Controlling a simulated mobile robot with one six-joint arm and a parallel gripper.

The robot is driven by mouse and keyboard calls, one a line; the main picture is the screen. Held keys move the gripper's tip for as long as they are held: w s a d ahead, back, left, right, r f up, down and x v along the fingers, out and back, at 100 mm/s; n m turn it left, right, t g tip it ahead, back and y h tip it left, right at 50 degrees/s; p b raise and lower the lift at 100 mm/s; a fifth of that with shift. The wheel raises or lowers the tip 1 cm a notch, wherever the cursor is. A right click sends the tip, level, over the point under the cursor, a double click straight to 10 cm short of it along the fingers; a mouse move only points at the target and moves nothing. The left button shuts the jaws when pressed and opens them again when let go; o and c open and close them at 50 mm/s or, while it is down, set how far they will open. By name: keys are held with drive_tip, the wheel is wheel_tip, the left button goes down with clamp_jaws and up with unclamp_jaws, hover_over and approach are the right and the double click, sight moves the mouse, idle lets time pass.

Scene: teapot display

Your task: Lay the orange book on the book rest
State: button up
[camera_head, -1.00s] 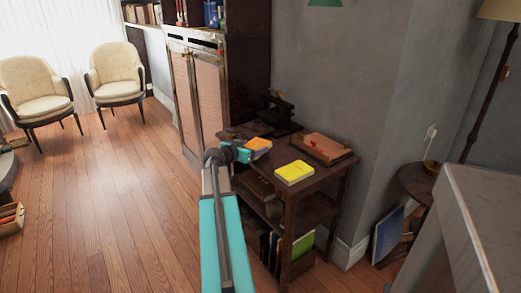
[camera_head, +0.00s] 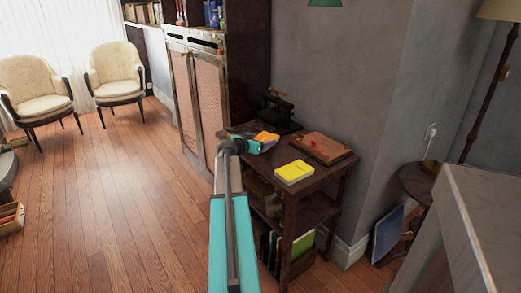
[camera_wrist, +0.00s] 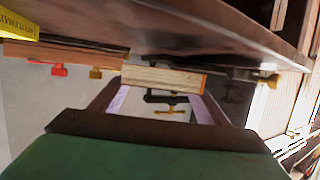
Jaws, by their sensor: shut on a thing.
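The orange book (camera_head: 267,137) is in my gripper (camera_head: 257,146), over the far left part of the dark wooden side table (camera_head: 315,180) in the head view. The wrist view is upside down, with the tabletop (camera_wrist: 200,30) along the top. There the book (camera_wrist: 165,78) shows its pale page edge between the two fingers of my gripper (camera_wrist: 158,95). It is very near the tabletop; I cannot tell if it touches. Which thing is the book rest is unclear: a black stand (camera_head: 278,110) is at the table's back, and a wooden board (camera_head: 322,147) lies to the right.
A yellow book (camera_head: 294,172) lies at the table's front edge. The wooden board (camera_wrist: 65,55) with red and brass parts shows in the wrist view. A cabinet (camera_head: 195,95) stands close behind on the left, and a grey wall (camera_head: 340,80) runs behind the table. Open floor is on the left.

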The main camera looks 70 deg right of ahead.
drive_tip(key=shift+f, duration=1.75)
drive_tip(key=shift+f, duration=0.1)
drive_tip(key=o, duration=1.1)
drive_tip(key=shift+r, duration=0.2)
drive_tip(key=shift+a, duration=0.4)
drive_tip(key=v, duration=1.1)
drive_tip(key=shift+a+r, duration=0.1)
